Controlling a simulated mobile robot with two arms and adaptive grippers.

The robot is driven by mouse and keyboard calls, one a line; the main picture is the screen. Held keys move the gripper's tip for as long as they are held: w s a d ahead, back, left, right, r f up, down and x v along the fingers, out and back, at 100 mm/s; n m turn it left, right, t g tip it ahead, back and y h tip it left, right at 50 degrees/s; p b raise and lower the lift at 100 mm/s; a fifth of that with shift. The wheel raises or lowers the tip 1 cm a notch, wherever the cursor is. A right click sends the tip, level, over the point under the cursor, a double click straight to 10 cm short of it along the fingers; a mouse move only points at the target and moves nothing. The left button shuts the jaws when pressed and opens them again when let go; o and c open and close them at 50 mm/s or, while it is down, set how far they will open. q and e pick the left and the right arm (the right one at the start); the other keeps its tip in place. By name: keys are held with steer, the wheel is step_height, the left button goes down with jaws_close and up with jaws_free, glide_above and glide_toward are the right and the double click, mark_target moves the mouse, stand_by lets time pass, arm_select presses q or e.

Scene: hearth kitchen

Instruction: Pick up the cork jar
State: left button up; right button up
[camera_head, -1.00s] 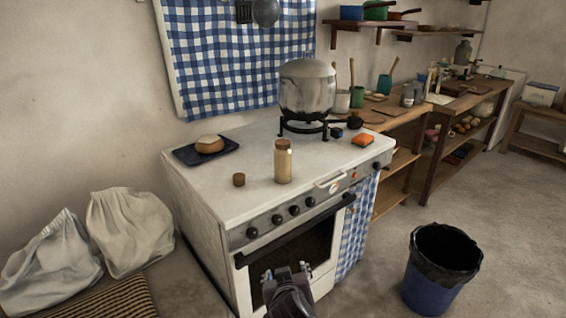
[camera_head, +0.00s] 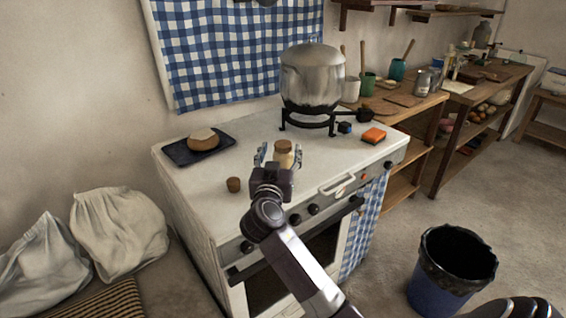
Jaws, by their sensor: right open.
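The cork jar (camera_head: 284,147) stands upright on the white stove top (camera_head: 218,205), with a tan lid and a pale body. Its lower part is hidden behind my right gripper (camera_head: 280,154). That gripper is open, with one fingertip to the left of the jar and one to the right in the picture. I cannot tell whether either finger touches the jar or how deep the jar sits between them. My left gripper is not in view.
A small brown cork piece (camera_head: 233,184) lies left of the gripper. A dark tray (camera_head: 176,154) with a bread-like round (camera_head: 203,139) is behind it. A blue bin (camera_head: 440,291) stands on the floor.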

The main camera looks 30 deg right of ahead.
mark_target(282, 149)
steer(key=x, duration=0.3)
steer(key=shift+d+f+p, duration=0.15)
steer(key=shift+p, duration=0.2)
steer(key=shift+w+d+f, duration=0.1)
steer(key=shift+w+d, duration=0.3)
steer(key=shift+w, duration=0.1)
steer(key=c, duration=1.1)
jaws_close()
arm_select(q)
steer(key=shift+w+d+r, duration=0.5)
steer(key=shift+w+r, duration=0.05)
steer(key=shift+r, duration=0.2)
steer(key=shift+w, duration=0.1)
